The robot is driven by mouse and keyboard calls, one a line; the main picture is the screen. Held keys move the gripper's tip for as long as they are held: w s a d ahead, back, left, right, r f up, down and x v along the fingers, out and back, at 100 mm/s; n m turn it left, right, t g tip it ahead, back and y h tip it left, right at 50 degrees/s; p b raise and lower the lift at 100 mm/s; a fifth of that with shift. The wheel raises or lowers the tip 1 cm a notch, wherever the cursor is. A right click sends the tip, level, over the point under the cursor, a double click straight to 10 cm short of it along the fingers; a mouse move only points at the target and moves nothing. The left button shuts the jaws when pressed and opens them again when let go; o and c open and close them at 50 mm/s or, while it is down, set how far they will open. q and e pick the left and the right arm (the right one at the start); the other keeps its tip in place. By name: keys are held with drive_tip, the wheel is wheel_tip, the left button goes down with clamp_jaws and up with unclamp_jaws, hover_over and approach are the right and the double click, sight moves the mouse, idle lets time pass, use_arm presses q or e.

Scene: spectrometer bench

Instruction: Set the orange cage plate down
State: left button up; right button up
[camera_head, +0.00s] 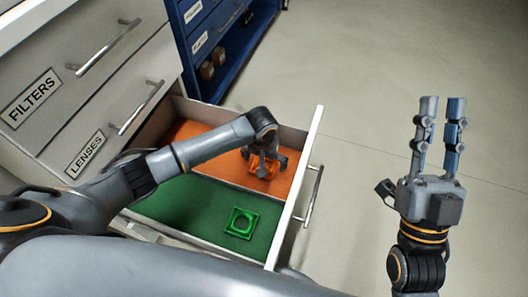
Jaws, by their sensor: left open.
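The orange cage plate (261,172) is in the open drawer, over its orange section, at the right end near the drawer front. My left gripper (263,160) reaches down over the plate with its jaws open. The gripper hides part of the plate, and I cannot tell whether a finger touches it. The plate appears to rest on the orange floor (217,167). My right gripper (441,105) is open and empty, pointing up over the bare floor at the right.
A green cage plate (241,223) lies on the drawer's green section (180,212). The drawer front (297,197) has a metal handle. Shut drawers labelled FILTERS (35,97) and LENSES (85,154) are at the left. A blue cabinet (235,60) stands behind. The floor at right is clear.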

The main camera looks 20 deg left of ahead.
use_arm(q)
drive_tip(key=r+p, duration=0.1)
drive_tip(key=r, duration=0.2)
drive_tip(key=shift+s+r+p, duration=0.2)
drive_tip(key=shift+p, duration=0.1)
wheel_tip(320, 180, up, 3)
drive_tip(key=shift+s+f+p, duration=0.15)
drive_tip(key=shift+f+p, duration=0.05)
drive_tip(key=shift+p, duration=0.4)
use_arm(e)
drive_tip(key=w+f+g+h, duration=0.3)
drive_tip(key=w+f+g, duration=0.3)
drive_tip(key=f, duration=0.4)
use_arm(q)
drive_tip(key=shift+s+r+p, duration=0.2)
drive_tip(key=shift+r+p, duration=0.35)
drive_tip(key=shift+r, duration=0.85)
drive_tip(key=shift+s+r+p, duration=0.15)
drive_tip(key=shift+r+p, duration=0.4)
drive_tip(key=shift+r, duration=0.85)
use_arm(e)
drive_tip(key=s+d+f+g+h, duration=0.1)
drive_tip(key=s+d+f+g, duration=0.1)
drive_tip(key=f+g, duration=0.5)
drive_tip(key=shift+s+d+f+m+h, duration=0.15)
drive_tip(key=shift+s+f+m+h, duration=0.2)
drive_tip(key=shift+s+f, duration=0.95)
drive_tip(key=shift+w+f, duration=0.35)
drive_tip(key=shift+w, duration=0.1)
